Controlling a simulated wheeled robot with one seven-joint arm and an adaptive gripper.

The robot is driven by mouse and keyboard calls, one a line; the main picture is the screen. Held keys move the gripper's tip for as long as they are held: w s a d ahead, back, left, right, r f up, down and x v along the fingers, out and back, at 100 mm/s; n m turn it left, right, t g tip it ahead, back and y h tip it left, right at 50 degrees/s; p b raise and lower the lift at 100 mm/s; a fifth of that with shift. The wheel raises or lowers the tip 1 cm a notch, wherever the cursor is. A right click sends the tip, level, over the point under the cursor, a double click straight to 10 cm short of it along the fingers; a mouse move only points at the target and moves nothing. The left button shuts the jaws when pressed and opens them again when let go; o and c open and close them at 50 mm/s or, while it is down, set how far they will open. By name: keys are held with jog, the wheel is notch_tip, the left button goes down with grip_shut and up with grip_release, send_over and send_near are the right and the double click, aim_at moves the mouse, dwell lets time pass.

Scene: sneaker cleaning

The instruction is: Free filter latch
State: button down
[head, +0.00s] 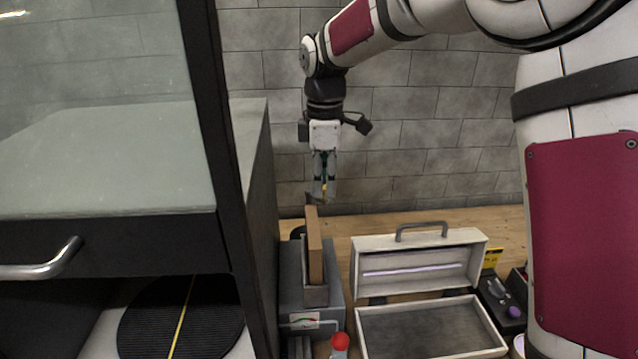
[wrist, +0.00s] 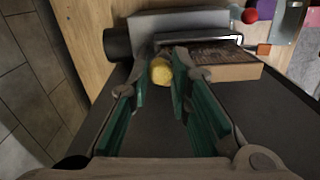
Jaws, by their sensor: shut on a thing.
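My gripper (head: 324,193) points down above a grey box unit (head: 334,268) beside the dark cabinet. Its fingers are shut on a small yellow rounded piece (wrist: 160,72), which sits between the green-lined fingertips (wrist: 164,76) in the wrist view. I cannot tell for sure whether this piece is the latch. A brown upright panel (head: 315,245), which looks like the filter, stands in the box's slot just below my gripper. In the wrist view the filter (wrist: 222,70) has a dark ribbed top and lies right of the fingertips. The fingers hide part of the yellow piece's surroundings.
A black-framed cabinet with glass (head: 110,110) stands close at left. An open white case (head: 420,262) with a handle is to the right. A red knob (head: 340,341) stands in front of the box. A tiled wall (head: 430,120) is behind.

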jog(key=w+n, duration=0.1)
jog(key=n, duration=0.2)
jog(key=w+d+n, duration=0.1)
jog(key=n, duration=0.2)
jog(key=w+n, duration=0.1)
jog(key=n, duration=0.3)
jog(key=shift+w+d+b, duration=0.2)
jog(key=shift+d+b, duration=0.1)
jog(key=shift+b, duration=0.05)
dwell(0.3)
jog(key=c, duration=1.5)
grip_release()
jog(key=shift+o, duration=0.2)
jog(key=shift+r, duration=0.1)
notch_tip(320, 180, up, 12)
